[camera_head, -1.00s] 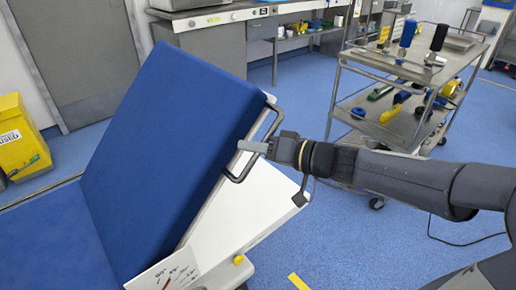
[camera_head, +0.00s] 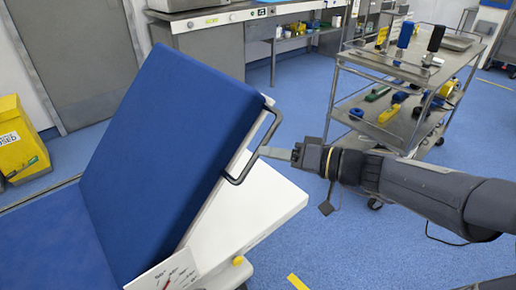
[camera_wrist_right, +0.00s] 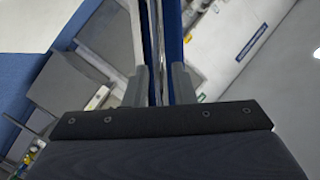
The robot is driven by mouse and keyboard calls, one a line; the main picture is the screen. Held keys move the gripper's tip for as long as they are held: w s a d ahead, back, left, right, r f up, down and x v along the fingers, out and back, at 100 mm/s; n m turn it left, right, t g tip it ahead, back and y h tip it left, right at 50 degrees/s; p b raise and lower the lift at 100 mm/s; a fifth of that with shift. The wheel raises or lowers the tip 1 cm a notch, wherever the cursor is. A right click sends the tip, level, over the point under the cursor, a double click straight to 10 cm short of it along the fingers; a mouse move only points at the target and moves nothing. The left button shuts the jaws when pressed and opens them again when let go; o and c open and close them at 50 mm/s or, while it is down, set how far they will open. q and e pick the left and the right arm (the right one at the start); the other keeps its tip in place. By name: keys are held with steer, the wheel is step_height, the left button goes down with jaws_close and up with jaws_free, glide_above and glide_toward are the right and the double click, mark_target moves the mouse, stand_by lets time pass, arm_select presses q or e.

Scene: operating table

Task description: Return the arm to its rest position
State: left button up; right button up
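My right arm (camera_head: 420,185) reaches in from the right side of the head view. Its gripper (camera_head: 264,151) is beside the black handle (camera_head: 276,122) on the edge of the tilted blue backrest (camera_head: 165,150). The fingertips are close to the handle's bar; a small gap seems to separate them. In the right wrist view the two fingers (camera_wrist_right: 159,85) stand apart with nothing gripped between them. The backrest is raised at a steep tilt. My left gripper is not in view.
A metal trolley (camera_head: 385,77) with tools stands behind my right arm. The white table frame (camera_head: 250,215) and an angle scale (camera_head: 165,275) lie below the backrest. A yellow bin (camera_head: 20,140) is at the left. Blue floor is clear between table and trolley.

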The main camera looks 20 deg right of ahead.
steer(key=shift+v, duration=1.1)
steer(key=s+a+f+g+h, duration=0.2)
steer(key=s+a+f+g, duration=0.3)
steer(key=s, duration=0.3)
steer(key=s+d+f+m+h, duration=0.1)
steer(key=s+d+f+h, duration=0.15)
steer(key=s+f, duration=0.2)
steer(key=s+d+f+m+h, duration=0.1)
steer(key=s+d+f+h, duration=0.15)
steer(key=s, duration=0.35)
step_height(320, 180, up, 20)
steer(key=h+p, duration=0.1)
steer(key=p, duration=1.9)
steer(key=shift+w+f+g, duration=0.15)
steer(key=shift+w+g, duration=0.05)
steer(key=shift+g, duration=0.2)
